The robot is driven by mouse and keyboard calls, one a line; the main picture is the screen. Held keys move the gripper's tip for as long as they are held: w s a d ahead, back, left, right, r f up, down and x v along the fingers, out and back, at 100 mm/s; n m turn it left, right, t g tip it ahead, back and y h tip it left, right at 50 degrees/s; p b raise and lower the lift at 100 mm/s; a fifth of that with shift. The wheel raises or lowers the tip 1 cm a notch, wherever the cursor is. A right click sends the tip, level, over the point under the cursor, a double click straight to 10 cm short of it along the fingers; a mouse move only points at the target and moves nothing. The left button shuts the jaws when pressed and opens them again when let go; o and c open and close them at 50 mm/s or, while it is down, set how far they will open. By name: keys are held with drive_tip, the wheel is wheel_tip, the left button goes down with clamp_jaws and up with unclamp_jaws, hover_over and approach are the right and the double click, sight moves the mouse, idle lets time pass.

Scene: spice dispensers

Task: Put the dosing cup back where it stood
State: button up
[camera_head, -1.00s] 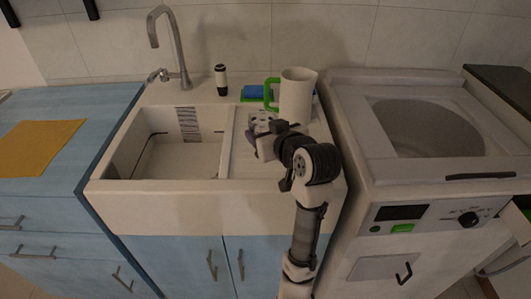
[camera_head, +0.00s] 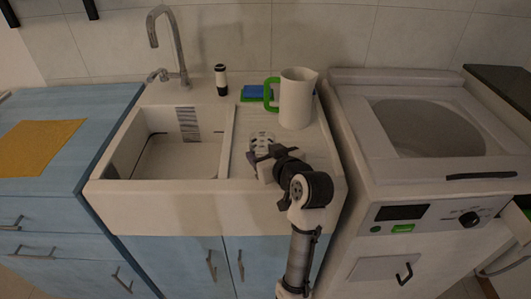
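A small pale, see-through cup (camera_head: 262,138), which looks like the dosing cup, is on the ribbed drainboard (camera_head: 240,168) right of the sink basin. I cannot tell whether it rests on the board or is held just above it. My gripper (camera_head: 261,153) is at the cup's near side, low over the board. Its dark fingers partly cover the cup's lower part. The picture is too small to show whether they are apart or closed on it.
A white jug (camera_head: 298,98) with a green handle stands behind the cup. A blue and green sponge (camera_head: 257,93) and a black-and-white bottle (camera_head: 221,80) are at the back. The basin (camera_head: 165,155) is left; a washing machine (camera_head: 430,125) is right.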

drive_tip(key=o, duration=0.4)
drive_tip(key=shift+r, duration=0.3)
drive_tip(key=v, duration=0.4)
drive_tip(key=p+v, duration=0.1)
drive_tip(key=v, duration=0.4)
drive_tip(key=shift+s+d+r, duration=0.1)
drive_tip(key=shift+s+r, duration=0.05)
drive_tip(key=shift+r, duration=0.15)
drive_tip(key=p, duration=0.3)
drive_tip(key=s+p, duration=0.1)
drive_tip(key=p, duration=0.2)
drive_tip(key=shift+s+d+r, duration=0.1)
drive_tip(key=shift+d+r, duration=0.15)
drive_tip(key=shift+d, duration=0.05)
drive_tip(key=p, duration=0.2)
drive_tip(key=shift+s+d+p, duration=0.15)
drive_tip(key=shift+s+p, duration=0.15)
drive_tip(key=shift+s, duration=0.1)
drive_tip(key=shift+s+f, duration=0.15)
